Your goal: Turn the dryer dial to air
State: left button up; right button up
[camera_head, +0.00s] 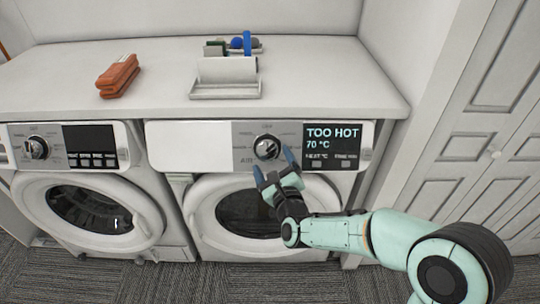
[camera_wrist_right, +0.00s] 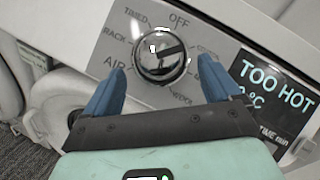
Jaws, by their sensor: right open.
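The dryer dial (camera_head: 267,147) is a round chrome knob on the grey panel of the right-hand machine. In the right wrist view the dial (camera_wrist_right: 161,57) has a dark bar slanting toward the upper right. Around it I read OFF at the top, TIMED and RACK at the left, and AIR (camera_wrist_right: 114,64) at the lower left; the right-side labels are partly unreadable. My right gripper (camera_head: 272,163) is open just in front of and below the dial. Its blue fingers stand either side of the knob's lower part in the wrist view; contact is not visible. My left gripper is out of view.
The dryer display (camera_head: 333,133) reads TOO HOT, 70 °C. A second machine (camera_head: 88,190) stands at the left. On the white counter (camera_head: 330,75) lie folded orange cloths (camera_head: 118,76) and a white tray (camera_head: 224,91). A panelled door (camera_head: 475,130) is at the right.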

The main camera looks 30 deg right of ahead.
aim_at(269, 154)
jog(key=shift+x, duration=1.5)
jog(key=shift+c, duration=0.3)
jog(key=c, duration=1)
